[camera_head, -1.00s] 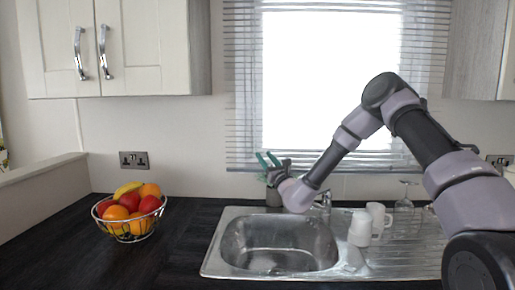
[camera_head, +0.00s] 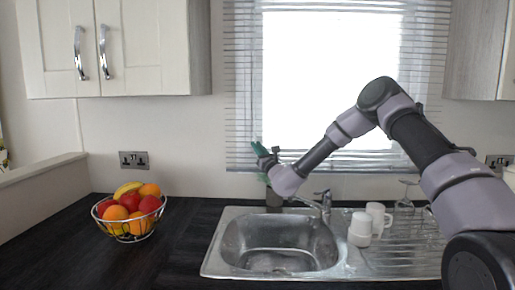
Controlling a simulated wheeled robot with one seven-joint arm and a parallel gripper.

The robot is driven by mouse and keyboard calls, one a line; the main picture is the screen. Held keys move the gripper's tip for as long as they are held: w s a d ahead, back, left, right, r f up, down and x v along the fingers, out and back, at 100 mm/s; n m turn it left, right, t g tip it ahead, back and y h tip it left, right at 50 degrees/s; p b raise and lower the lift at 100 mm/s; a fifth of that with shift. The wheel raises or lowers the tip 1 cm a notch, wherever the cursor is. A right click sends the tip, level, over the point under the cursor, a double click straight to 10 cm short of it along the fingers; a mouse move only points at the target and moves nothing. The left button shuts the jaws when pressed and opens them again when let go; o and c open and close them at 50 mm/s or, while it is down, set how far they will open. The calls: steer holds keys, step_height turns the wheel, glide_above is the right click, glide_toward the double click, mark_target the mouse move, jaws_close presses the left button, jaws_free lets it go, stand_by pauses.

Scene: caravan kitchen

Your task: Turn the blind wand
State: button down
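The window blind (camera_head: 242,90) has thin horizontal slats and hangs over a bright window behind the sink. I cannot make out its wand against the slats. My gripper (camera_head: 257,147) has green fingertips and is held up at the lower left part of the blind, left of the bright pane. The fingers point up and left, and they overlap each other in this view, so I cannot tell whether they are open or shut, or whether they touch anything.
A grey pot (camera_head: 273,198) stands below my gripper, behind the steel sink (camera_head: 225,249). The tap (camera_head: 326,203), a white cup (camera_head: 360,230), a white mug (camera_head: 377,218) and glasses are to the right. A fruit basket (camera_head: 129,222) is on the left counter; a cupboard (camera_head: 150,50) hangs above.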

steer(key=shift+w+d+y, duration=0.1)
steer(key=shift+y, duration=0.2)
steer(key=shift+w+d+n+g+y, duration=0.2)
steer(key=shift+n+g+y, duration=1.3)
steer(key=shift+g, duration=0.85)
steer(key=shift+w+d+n+g+y, duration=0.1)
steer(key=shift+w+n+g+y, duration=0.15)
steer(key=shift+n+g+y, duration=1.7)
steer(key=shift+w+d+n+g+y, duration=0.2)
steer(key=shift+n+g+y, duration=0.85)
steer(key=shift+g, duration=1.75)
steer(key=c, duration=0.9)
jaws_free()
steer(key=shift+y, duration=0.3)
steer(key=shift+a, duration=0.1)
